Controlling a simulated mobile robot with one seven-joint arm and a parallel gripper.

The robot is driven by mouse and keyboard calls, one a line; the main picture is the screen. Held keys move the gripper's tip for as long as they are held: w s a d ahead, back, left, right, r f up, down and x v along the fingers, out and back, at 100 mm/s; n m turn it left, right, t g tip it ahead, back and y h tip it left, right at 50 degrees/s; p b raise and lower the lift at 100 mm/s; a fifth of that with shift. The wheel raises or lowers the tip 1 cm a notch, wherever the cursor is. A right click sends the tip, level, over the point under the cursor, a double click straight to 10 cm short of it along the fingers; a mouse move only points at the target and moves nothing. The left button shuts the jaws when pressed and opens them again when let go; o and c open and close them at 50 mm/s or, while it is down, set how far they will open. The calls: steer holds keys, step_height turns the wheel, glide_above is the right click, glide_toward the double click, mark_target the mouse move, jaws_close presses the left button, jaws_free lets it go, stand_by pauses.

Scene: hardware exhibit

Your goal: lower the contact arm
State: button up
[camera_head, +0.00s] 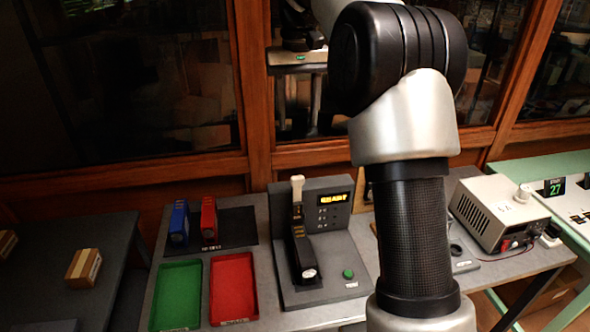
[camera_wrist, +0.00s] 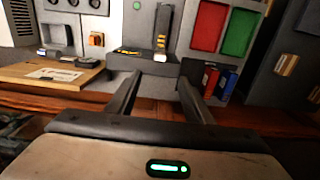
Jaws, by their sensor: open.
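The test fixture (camera_head: 330,283) is a grey base with an upright back panel and a lit yellow display (camera_head: 333,198). A pale handle (camera_head: 298,187), apparently the contact arm's, stands upright at its back left, above a dark body with yellow marks (camera_head: 302,250). The wrist view is turned round: the dark body (camera_wrist: 163,28) and a pale end (camera_wrist: 160,57) show beyond my fingers. My gripper (camera_wrist: 160,76) is open and empty, its fingertips apart on either side of that pale end in the picture; the remaining distance is unclear. In the head view my arm hides the gripper.
A green tray (camera_head: 178,296) and a red tray (camera_head: 233,288) lie left of the fixture, with blue (camera_head: 179,222) and red (camera_head: 209,217) devices behind them. A green button (camera_head: 348,273) is on the fixture base. A power supply (camera_head: 499,212) stands right. Wood-framed glass is behind.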

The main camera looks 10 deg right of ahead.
mark_target(297, 176)
step_height(297, 176, down, 16)
steer(key=shift+f+b, duration=0.25)
steer(key=shift+b, duration=1)
steer(key=shift+c, duration=0.4)
jaws_close()
